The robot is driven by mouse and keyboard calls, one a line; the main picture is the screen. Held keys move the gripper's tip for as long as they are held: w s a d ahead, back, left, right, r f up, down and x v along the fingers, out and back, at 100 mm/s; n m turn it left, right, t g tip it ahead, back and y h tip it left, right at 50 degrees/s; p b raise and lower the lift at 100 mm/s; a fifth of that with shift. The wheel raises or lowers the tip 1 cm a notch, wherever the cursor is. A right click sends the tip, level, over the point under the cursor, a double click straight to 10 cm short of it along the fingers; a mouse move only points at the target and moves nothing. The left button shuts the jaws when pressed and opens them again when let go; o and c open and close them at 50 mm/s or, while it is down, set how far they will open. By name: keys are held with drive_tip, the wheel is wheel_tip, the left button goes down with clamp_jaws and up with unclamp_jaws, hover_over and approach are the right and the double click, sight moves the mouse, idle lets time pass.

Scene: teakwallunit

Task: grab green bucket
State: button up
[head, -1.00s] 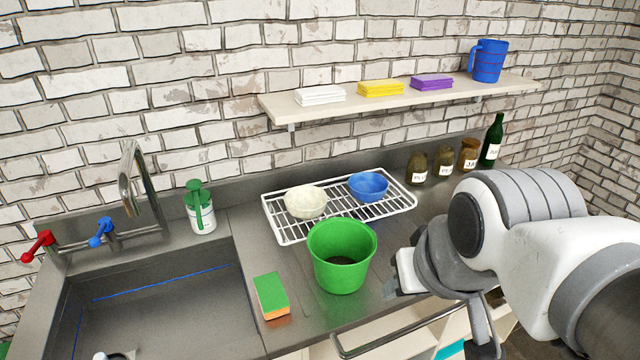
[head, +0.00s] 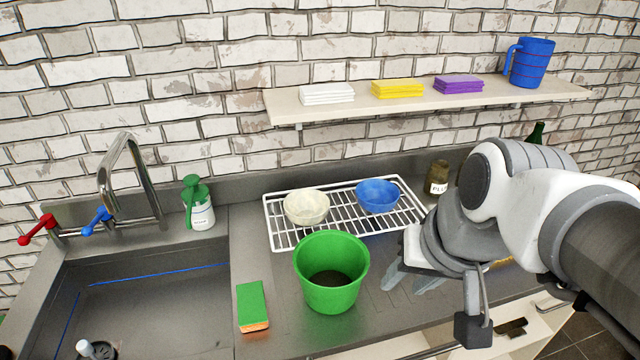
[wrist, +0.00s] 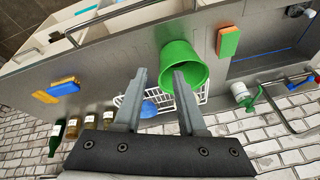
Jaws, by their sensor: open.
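The green bucket (head: 331,285) stands upright on the steel counter, in front of the wire rack, with its open top facing up. In the wrist view the bucket (wrist: 184,66) shows beyond the fingers, with the right finger overlapping its lower edge. My gripper (head: 392,282) is to the right of the bucket in the head view, apart from it and partly hidden by my arm. In the wrist view my gripper (wrist: 160,74) has its two fingers apart, with nothing held between them.
The white wire rack (head: 283,237) holds a cream bowl (head: 306,207) and a blue bowl (head: 378,195) behind the bucket. A green and orange sponge (head: 252,305) lies to its left, by the sink (head: 150,310). A jar (head: 437,178) stands at the back right.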

drive_tip(key=w+a+f+m+g+y, duration=0.2)
drive_tip(key=w+a+f+m+y, duration=0.15)
drive_tip(key=m, duration=0.25)
drive_tip(key=m+t+y+b, duration=0.2)
drive_tip(key=m+t+y, duration=0.4)
drive_tip(key=m, duration=1.3)
approach(349, 236)
drive_tip(key=shift+y, duration=0.35)
drive_tip(key=x, duration=0.3)
drive_tip(key=b+x, duration=0.1)
drive_tip(key=x, duration=0.2)
drive_tip(key=b+x, duration=0.1)
drive_tip(key=x, duration=0.3)
drive_tip(key=shift+d+f, duration=0.15)
drive_tip(key=shift+f, duration=0.25)
clamp_jaws()
